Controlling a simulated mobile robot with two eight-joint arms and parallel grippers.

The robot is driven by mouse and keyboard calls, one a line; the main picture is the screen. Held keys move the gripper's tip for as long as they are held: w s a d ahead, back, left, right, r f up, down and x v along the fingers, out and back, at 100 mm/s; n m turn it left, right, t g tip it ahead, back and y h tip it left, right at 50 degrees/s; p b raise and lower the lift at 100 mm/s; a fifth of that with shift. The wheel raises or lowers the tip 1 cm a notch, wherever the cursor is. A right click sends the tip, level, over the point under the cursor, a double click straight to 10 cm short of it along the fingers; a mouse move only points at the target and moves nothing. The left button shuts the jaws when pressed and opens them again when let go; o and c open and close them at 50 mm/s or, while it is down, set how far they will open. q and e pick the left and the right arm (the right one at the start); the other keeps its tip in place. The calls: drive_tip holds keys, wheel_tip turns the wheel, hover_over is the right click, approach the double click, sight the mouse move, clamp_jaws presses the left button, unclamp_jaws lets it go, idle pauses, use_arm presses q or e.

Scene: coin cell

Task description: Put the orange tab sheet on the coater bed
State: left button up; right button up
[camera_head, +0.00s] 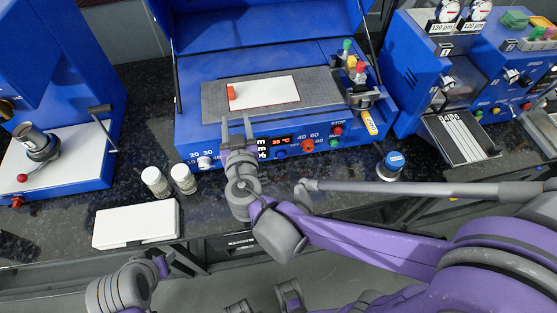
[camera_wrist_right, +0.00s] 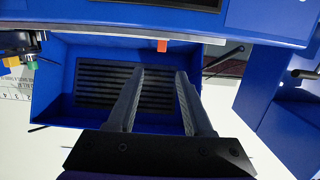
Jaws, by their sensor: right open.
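The white sheet (camera_head: 268,91) with an orange tab (camera_head: 230,92) at its left end lies flat on the grey coater bed (camera_head: 318,84) of the blue coater in the middle. My right gripper (camera_head: 236,124) is open, at the coater's front edge just below the tab in the head view. Nothing shows between its fingers. My left gripper is not seen; only part of that arm shows at bottom left.
The coater's blue lid (camera_head: 260,22) stands open behind the bed. Two small jars (camera_head: 157,182) and a white box (camera_head: 137,223) are left of my right gripper. A blue-capped jar (camera_head: 391,166) stands to the right. Blue machines flank the coater.

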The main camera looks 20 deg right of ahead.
drive_tip(key=s+d+f+g+h, duration=0.1)
drive_tip(key=s+d+f+g, duration=0.6)
drive_tip(key=s+d, duration=0.45)
drive_tip(key=s+a+f+n+g+y, duration=0.2)
drive_tip(key=s+a+f+g+y, duration=0.1)
drive_tip(key=s, duration=0.7)
drive_tip(key=shift+a+f+g+y, duration=0.15)
drive_tip(key=shift+f+g+y, duration=0.15)
drive_tip(key=shift+f+y, duration=0.35)
drive_tip(key=shift+s+r, duration=0.1)
drive_tip(key=shift+c, duration=0.2)
